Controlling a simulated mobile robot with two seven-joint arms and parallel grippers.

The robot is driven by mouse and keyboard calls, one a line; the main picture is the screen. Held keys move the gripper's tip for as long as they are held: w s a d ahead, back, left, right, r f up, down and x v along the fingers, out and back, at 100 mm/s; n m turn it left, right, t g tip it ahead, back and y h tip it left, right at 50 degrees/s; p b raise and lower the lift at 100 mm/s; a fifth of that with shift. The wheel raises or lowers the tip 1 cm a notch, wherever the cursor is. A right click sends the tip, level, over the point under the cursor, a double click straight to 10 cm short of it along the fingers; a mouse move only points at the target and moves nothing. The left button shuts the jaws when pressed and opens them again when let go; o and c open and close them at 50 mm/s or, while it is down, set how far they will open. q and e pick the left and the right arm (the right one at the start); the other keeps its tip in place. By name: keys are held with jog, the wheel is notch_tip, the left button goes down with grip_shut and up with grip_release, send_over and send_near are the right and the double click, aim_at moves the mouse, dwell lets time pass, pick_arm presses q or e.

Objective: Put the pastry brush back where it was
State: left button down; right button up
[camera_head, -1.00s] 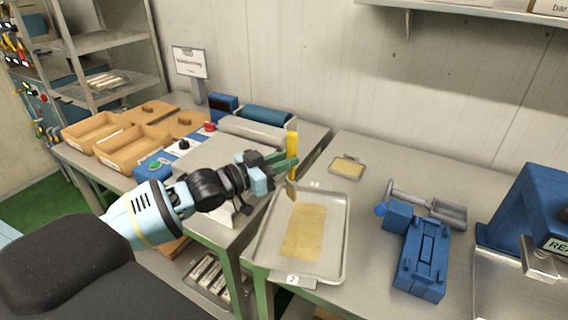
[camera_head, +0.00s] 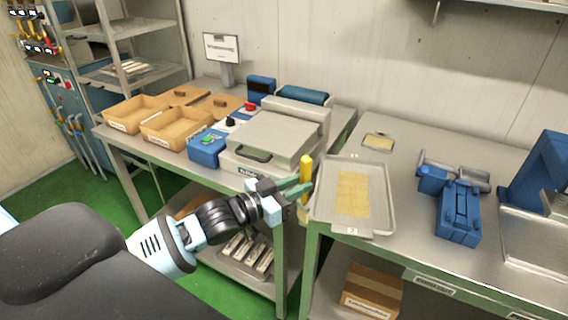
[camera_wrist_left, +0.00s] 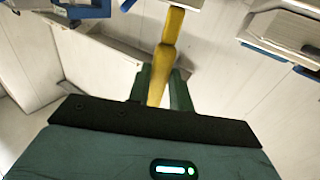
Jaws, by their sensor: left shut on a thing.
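The pastry brush (camera_head: 306,168) has a yellow handle. My left gripper (camera_head: 300,189) is shut on it and holds it roughly upright, handle end up. In the head view it appears at the left edge of the large metal tray (camera_head: 387,190), in front of the gap between the two tables. The brush's lower end shows faintly below the fingers; whether it touches anything I cannot tell. In the left wrist view the yellow handle (camera_wrist_left: 172,35) runs between the green fingers. The large tray holds a flat pale-yellow sheet (camera_head: 353,192). My right gripper is not in view.
A small tray (camera_head: 378,142) lies behind the large one. Blue devices (camera_head: 459,212) and a metal scoop (camera_head: 474,180) stand to the right. On the left table are a grey-lidded machine (camera_head: 270,140) and brown boxes (camera_head: 176,128). Bare tabletop lies around the small tray.

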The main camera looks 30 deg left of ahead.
pick_arm(q)
jog(key=s+d+f+n+t+y, duration=0.1)
jog(key=s+n+y, duration=0.1)
jog(key=s+y, duration=0.2)
jog(key=s+d+f+n+t+y, duration=0.1)
jog(key=s+f+n+y, duration=0.1)
jog(key=s, duration=0.5)
jog(key=shift+d+f+n+y, duration=0.3)
jog(key=shift+n+y, duration=0.4)
jog(key=shift+y, duration=0.4)
jog(key=shift+s+a, duration=0.1)
jog(key=shift+a, duration=0.1)
